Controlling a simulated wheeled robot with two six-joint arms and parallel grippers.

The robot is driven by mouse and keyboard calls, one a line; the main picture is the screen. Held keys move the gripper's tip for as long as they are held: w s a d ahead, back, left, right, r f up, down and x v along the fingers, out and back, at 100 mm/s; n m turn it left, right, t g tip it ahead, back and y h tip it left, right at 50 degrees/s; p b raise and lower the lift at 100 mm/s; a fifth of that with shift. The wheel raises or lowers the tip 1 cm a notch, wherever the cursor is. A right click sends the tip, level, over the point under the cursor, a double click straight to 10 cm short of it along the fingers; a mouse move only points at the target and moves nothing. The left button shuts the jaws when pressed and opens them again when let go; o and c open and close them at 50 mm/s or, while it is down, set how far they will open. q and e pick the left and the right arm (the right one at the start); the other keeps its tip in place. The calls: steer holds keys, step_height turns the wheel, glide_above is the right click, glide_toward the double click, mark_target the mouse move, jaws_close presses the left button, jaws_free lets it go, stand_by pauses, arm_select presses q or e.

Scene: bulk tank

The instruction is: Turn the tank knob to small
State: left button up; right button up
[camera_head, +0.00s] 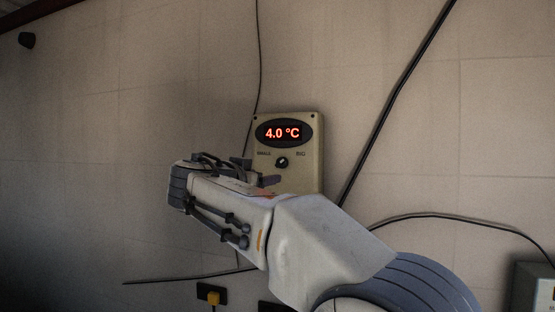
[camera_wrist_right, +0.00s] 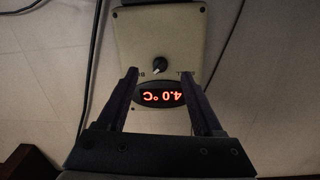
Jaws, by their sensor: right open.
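A beige control box (camera_head: 312,160) is on the tiled wall, with a lit red display (camera_head: 283,133) reading 4.0 °C. Below the display is a small dark round knob (camera_head: 282,162), between a label at left that looks like SMALL and BIG at right. My right gripper (camera_head: 267,180) is just below and left of the knob in the head view. In the right wrist view the box (camera_wrist_right: 191,22) appears upside down. There the knob (camera_wrist_right: 159,65) lies between the open fingertips of my right gripper (camera_wrist_right: 158,73), with gaps on both sides. The knob's exact pointing is unclear. My left gripper is out of view.
Dark cables (camera_head: 395,95) run along the wall near the box. A yellow plug (camera_head: 213,298) sits in a dark socket low on the wall. A grey box edge (camera_head: 533,290) shows at lower right. The wall left of the box is mostly bare.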

mark_target(279, 165)
steer(key=shift+m+h, duration=0.3)
steer(key=w+d+p, duration=0.1)
steer(key=w+p, duration=0.1)
steer(key=w+d+r+p, duration=0.1)
steer(key=w+p, duration=0.1)
steer(key=w, duration=0.1)
steer(key=w+d+r+p, duration=0.1)
steer(key=w+p, duration=0.1)
steer(key=w, duration=0.1)
steer(key=shift+w+d+r+p, duration=0.15)
steer(key=shift+w+p, duration=0.1)
steer(key=shift+p, duration=0.1)
steer(key=shift+w+d+f+p, duration=0.1)
steer(key=shift+w+d+p, duration=0.1)
steer(key=shift+w, duration=0.15)
steer(key=shift+w+d+f+p, duration=0.1)
steer(key=shift+w+p, duration=0.05)
steer(key=shift+w, duration=0.15)
steer(key=shift+c, duration=0.3)
jaws_close()
